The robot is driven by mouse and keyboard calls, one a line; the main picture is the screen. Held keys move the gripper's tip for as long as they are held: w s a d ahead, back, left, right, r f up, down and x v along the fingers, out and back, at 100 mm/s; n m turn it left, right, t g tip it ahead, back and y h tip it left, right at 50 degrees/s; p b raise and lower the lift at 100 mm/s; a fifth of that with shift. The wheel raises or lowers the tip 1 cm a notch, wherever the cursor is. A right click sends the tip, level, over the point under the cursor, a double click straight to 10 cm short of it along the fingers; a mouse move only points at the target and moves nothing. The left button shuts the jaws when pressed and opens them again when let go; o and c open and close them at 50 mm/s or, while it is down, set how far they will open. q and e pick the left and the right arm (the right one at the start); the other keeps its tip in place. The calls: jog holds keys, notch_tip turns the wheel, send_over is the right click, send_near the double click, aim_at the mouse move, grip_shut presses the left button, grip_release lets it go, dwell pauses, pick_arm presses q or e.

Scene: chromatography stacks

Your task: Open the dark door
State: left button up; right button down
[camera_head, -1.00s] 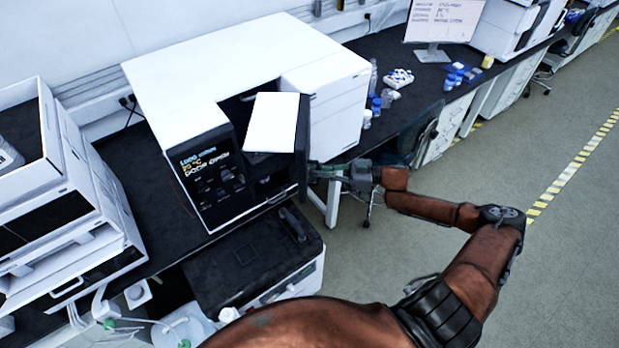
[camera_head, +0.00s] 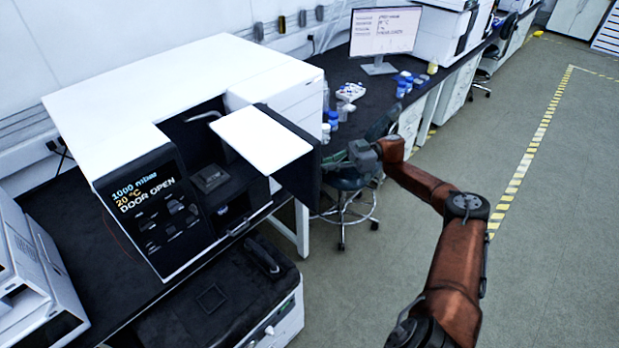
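The dark door (camera_head: 297,178) of the white chromatography machine (camera_head: 195,85) stands swung out at the machine's right side. The dark display (camera_head: 150,205) reads "1000 mbar, 20 °C, DOOR OPEN". The dark compartment (camera_head: 212,180) behind is exposed. My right gripper (camera_head: 333,162) is at the door's outer right side, at its free edge. Its fingers are small and partly hidden, so I cannot tell whether they are shut on it. My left gripper is not in view.
A dark-topped unit (camera_head: 215,300) stands below the machine. A stool (camera_head: 345,195) is on the floor behind my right arm. Bottles (camera_head: 405,82) and a monitor (camera_head: 385,35) stand on the bench. Open floor (camera_head: 560,220) lies to the right.

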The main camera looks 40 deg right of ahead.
jog(key=shift+w+d+b, duration=0.2)
jog(key=shift+d+b, duration=0.2)
jog(key=shift+d, duration=0.3)
jog(key=c, duration=2.3)
grip_release()
jog(key=shift+s+d, duration=0.1)
jog(key=shift+v, duration=3.75)
